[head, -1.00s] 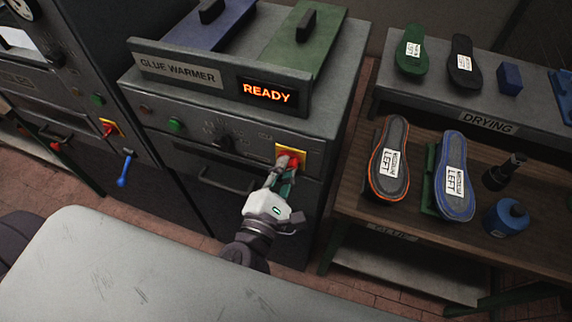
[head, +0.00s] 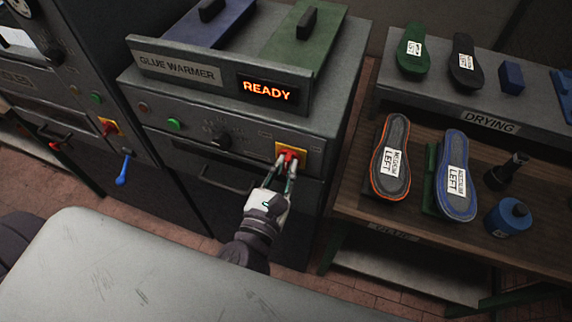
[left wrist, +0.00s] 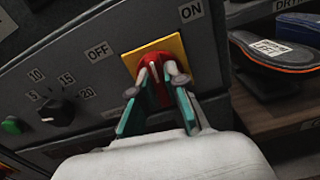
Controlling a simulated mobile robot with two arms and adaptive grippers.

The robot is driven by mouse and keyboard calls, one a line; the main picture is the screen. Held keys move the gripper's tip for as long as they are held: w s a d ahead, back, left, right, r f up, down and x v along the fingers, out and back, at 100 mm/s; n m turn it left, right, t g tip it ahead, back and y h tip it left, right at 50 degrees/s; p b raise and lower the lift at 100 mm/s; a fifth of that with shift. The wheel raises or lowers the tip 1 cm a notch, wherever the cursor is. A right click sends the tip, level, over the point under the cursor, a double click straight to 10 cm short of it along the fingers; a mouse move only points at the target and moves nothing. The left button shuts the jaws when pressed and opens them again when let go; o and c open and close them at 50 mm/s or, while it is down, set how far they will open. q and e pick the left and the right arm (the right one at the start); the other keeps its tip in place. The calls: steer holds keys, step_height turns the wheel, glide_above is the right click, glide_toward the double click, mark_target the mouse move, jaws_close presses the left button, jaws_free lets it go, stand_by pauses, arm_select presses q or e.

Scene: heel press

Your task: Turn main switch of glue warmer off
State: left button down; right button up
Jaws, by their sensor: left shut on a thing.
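The glue warmer (head: 230,130) is a grey machine with a lit orange READY display (head: 268,91). Its main switch (head: 291,155) is a red knob on a yellow plate at the front right; it also shows in the left wrist view (left wrist: 153,72). In that view OFF stands left of the plate and ON at its upper right. The knob's white mark points up. My left gripper (head: 280,172) is shut on the red knob, with one fingertip on each side; it also shows in the left wrist view (left wrist: 156,80). My right gripper is not in view.
A dial (left wrist: 55,110) and a green button (head: 174,124) sit left of the switch. A handle (head: 222,178) juts out below. A grey tabletop (head: 100,270) lies in front.

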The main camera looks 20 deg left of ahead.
arm_select(q)
steer(key=n+b, duration=0.1)
steer(key=n, duration=0.4)
steer(key=shift+n, duration=0.3)
steer(key=shift+n+b, duration=0.7)
steer(key=shift+n, duration=1.5)
steer(key=c, duration=1.2)
jaws_free()
